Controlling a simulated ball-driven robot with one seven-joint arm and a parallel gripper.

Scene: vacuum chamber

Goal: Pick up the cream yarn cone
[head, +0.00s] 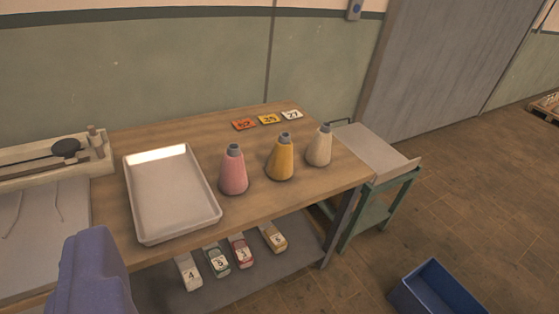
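The cream yarn cone (319,149) stands upright on the wooden table (270,203), near its right end, with a grey tip on top. It is the rightmost of three cones in a row. The yellow cone (280,161) stands just left of it, and the pink cone (233,174) stands further left. The three cones stand apart from one another. The fingers of my gripper do not show in this view, so I cannot see whether it is open or shut.
A white tray (135,200) lies left of the cones. Several small cards, including a white one (292,115), lie behind them. Numbered items, including a red one (241,249), sit on the lower shelf. A green cart (373,200) stands right of the table. A blue bin (437,286) sits on open floor.

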